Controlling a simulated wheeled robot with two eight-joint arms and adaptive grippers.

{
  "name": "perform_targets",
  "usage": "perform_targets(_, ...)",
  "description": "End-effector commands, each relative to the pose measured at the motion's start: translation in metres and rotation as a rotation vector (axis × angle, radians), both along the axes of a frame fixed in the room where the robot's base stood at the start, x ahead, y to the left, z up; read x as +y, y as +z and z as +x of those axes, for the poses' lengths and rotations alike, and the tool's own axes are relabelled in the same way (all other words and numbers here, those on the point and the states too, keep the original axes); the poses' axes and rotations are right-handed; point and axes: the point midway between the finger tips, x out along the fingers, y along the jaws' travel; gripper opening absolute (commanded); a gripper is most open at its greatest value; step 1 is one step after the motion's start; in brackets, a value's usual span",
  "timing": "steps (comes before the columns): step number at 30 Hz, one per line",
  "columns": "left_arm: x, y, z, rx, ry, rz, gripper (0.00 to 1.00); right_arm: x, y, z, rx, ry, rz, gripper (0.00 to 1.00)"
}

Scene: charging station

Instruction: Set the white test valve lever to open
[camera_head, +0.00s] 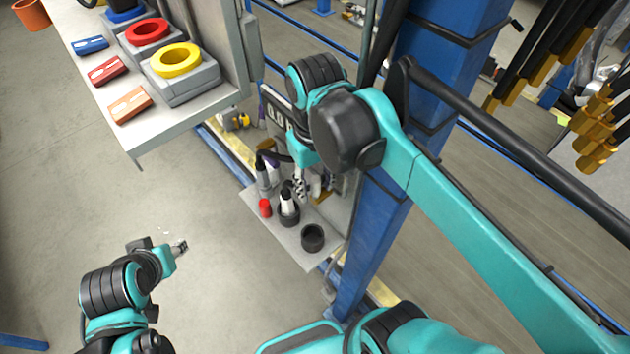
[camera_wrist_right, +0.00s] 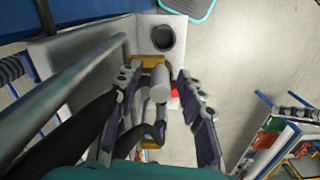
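My right gripper (camera_head: 312,187) reaches down in front of the panel beside the blue post, above a small grey shelf. In the right wrist view its two fingers (camera_wrist_right: 162,95) are apart. A white cylinder (camera_wrist_right: 159,82) shows between them, with brass fittings (camera_wrist_right: 150,62) close by. I cannot tell whether this cylinder is the white test valve lever or the white-bodied nozzle (camera_head: 288,203), nor whether a finger touches it. In the head view my right arm hides much of the valve area. My left gripper (camera_head: 180,247) hangs over open floor at lower left, its fingers too small to judge.
The small shelf (camera_head: 288,240) holds a red cap (camera_head: 265,208) and an empty black cup (camera_head: 312,237). A grey bench (camera_head: 205,105) with coloured rings and blocks stands at upper left. The blue post (camera_head: 372,240) and brass-tipped hoses (camera_head: 597,150) are at right. Left floor is clear.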

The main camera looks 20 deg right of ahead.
Motion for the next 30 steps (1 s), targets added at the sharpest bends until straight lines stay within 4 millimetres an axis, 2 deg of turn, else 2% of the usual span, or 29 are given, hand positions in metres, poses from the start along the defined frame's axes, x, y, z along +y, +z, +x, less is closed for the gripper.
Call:
perform_targets(4,0.0,0.0,0.0,0.0,0.0,0.0,0.4,0.0,0.0,0.0,0.0,0.0,0.0,0.38)
perform_targets(5,0.0,0.0,0.0,0.0,0.0,0.0,0.4,0.0,0.0,0.0,0.0,0.0,0.0,0.33)
perform_targets(6,0.0,0.0,0.0,0.0,0.0,0.0,0.4,0.0,0.0,0.0,0.0,0.0,0.0,0.23)
perform_targets(9,0.0,0.0,0.0,0.0,0.0,0.0,0.4,0.0,0.0,0.0,0.0,0.0,0.0,0.0)
perform_targets(18,0.0,-0.003,0.0,0.0,0.0,0.0,0.4,0.001,-0.001,0.003,0.032,0.002,-0.011,0.0)
perform_targets(30,0.0,-0.023,0.0,0.0,0.0,0.0,0.4,0.006,-0.005,0.019,0.305,0.001,-0.111,0.0)
